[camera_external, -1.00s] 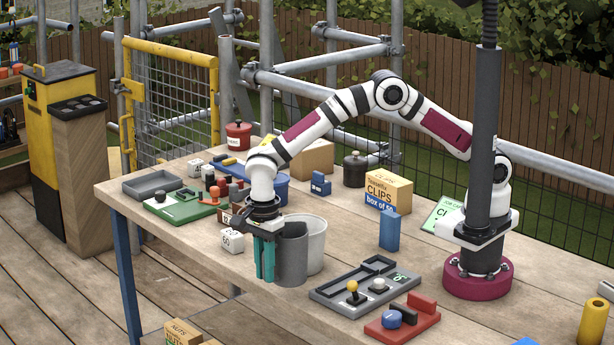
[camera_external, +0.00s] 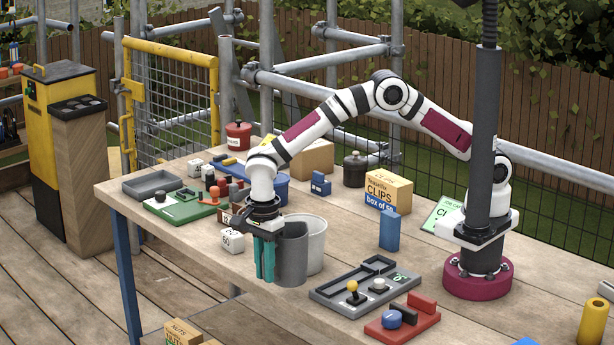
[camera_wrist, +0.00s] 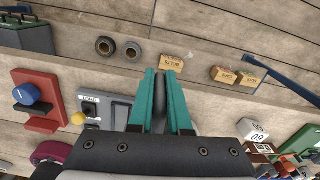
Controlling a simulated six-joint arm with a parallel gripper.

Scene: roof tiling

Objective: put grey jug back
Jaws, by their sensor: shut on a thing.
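The grey jug (camera_external: 291,258) is a plain dark grey cylinder, upright at the front edge of the wooden table in the external view. My gripper (camera_external: 265,278) is beside its left side, pointing down, with its teal fingers shut on it. In the wrist view, my gripper (camera_wrist: 162,100) has a narrow dark grey part of the jug (camera_wrist: 159,112) between the fingers. Most of the jug is hidden there. I cannot tell whether its base touches the table.
A pale bucket (camera_external: 317,246) stands close behind the jug. A white number block (camera_external: 232,241) is to its left. A blue block (camera_external: 390,231) stands further back.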

